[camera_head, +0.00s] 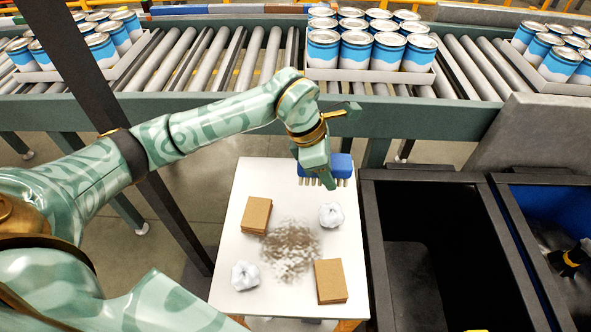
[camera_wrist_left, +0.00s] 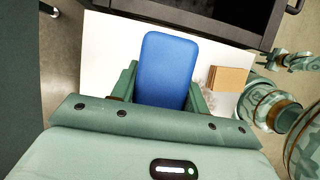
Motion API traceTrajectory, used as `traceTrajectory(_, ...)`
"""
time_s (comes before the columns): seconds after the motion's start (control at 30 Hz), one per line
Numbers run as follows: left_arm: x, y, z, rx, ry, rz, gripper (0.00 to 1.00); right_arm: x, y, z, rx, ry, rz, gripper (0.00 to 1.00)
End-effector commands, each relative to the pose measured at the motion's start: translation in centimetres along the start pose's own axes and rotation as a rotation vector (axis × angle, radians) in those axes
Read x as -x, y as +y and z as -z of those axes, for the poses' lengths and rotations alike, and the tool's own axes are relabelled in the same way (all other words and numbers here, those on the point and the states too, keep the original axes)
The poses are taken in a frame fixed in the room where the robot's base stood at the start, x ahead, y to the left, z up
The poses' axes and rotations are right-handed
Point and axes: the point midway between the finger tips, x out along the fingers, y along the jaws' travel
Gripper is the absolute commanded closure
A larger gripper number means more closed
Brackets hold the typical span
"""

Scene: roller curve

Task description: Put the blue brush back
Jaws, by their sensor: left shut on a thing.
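My left gripper (camera_head: 318,168) is shut on the blue brush (camera_head: 340,166), at the far right corner of the white tabletop (camera_head: 265,182). The brush's pale bristles point down. I cannot tell whether they touch the top. In the left wrist view, the brush's blue back (camera_wrist_left: 166,70) sits between the two green fingers of my gripper (camera_wrist_left: 160,88). A patch of brown dirt (camera_head: 290,250) lies mid-table.
Two cardboard boxes (camera_head: 256,214) (camera_head: 331,281) and two crumpled white balls (camera_head: 331,215) (camera_head: 245,275) lie on the tabletop. A black bin (camera_head: 370,230) and a blue-lined bin (camera_head: 540,205) stand to the right. A roller conveyor (camera_head: 220,105) with trays of cans runs behind.

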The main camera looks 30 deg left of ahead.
Motion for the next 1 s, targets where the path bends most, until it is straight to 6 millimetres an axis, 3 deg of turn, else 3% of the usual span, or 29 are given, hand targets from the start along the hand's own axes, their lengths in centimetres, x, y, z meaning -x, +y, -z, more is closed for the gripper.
traceTrajectory(0.23, -2.0, 5.7, 4.6, 0.008, 0.004, 0.004, 0.76, -2.0, -0.1, -0.3, 0.0, -0.009, 0.004, 0.64)
traceTrajectory(0.4, -4.3, 8.3, 7.3, 0.003, 0.003, 0.006, 0.76, -3.2, -0.2, -0.6, 0.001, -0.016, 0.006, 0.64)
traceTrajectory(0.73, -6.6, 10.6, 9.8, 0.001, 0.003, 0.006, 0.76, -4.3, -0.4, -0.9, 0.001, -0.024, 0.009, 0.64)
traceTrajectory(0.87, -8.7, 10.4, 10.5, -0.002, 0.0, 0.008, 0.76, -5.0, -0.5, -1.1, 0.001, -0.03, 0.011, 0.64)
traceTrajectory(1.0, -9.1, 10.5, 10.8, -0.002, 0.002, 0.004, 0.76, -5.1, -0.5, -1.2, 0.001, -0.03, 0.012, 0.64)
